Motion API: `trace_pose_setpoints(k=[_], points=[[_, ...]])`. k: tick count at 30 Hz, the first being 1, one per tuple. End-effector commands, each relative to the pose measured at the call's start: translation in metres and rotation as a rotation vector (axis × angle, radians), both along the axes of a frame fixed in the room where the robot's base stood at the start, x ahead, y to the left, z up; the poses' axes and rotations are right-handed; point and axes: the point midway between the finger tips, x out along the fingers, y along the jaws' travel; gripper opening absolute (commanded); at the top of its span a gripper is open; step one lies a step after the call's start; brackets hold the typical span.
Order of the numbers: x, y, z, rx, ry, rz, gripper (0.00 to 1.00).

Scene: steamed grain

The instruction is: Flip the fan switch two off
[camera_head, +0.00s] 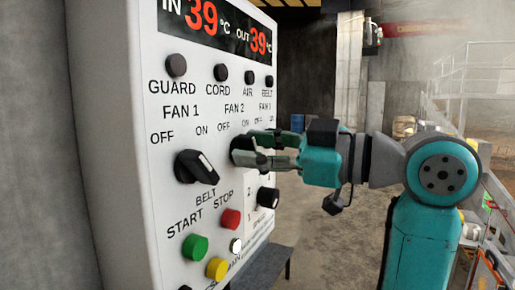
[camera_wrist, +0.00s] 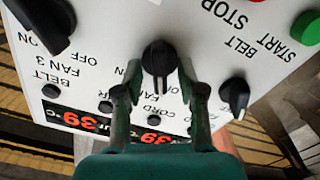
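The fan 2 knob (camera_wrist: 158,58) is a black rotary switch on a white control panel (camera_head: 133,130). In the wrist view, which is upside down, its grip points down the picture, towards the partly hidden fan 2 label. In the head view the knob (camera_head: 241,150) is partly hidden by my fingers. My gripper (camera_wrist: 159,70) has its two green fingers apart, one on each side of the knob, with narrow gaps visible. In the head view my gripper (camera_head: 258,149) reaches the panel from the right. Whether a fingertip touches the knob, I cannot tell.
The fan 1 knob (camera_head: 196,167) is left of it in the head view; the fan 3 knob (camera_wrist: 45,20) is at the wrist view's upper left. Below are a green button (camera_head: 194,247), a red button (camera_head: 231,219) and a yellow button (camera_head: 216,268). A temperature display (camera_head: 215,25) tops the panel.

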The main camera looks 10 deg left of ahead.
Motion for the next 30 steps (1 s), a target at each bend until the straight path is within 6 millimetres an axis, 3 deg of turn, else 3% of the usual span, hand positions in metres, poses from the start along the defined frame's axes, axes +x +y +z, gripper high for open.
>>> trace_pose_setpoints(k=[1,5,30], points=[[0.0,-0.0001,0.0,0.0,0.0,0.0,0.32],[-0.0001,-0.0001,0.0,0.0,0.0,0.0,0.0],[-0.0011,0.0002,-0.0009,-0.082,-0.225,0.001,0.0]])
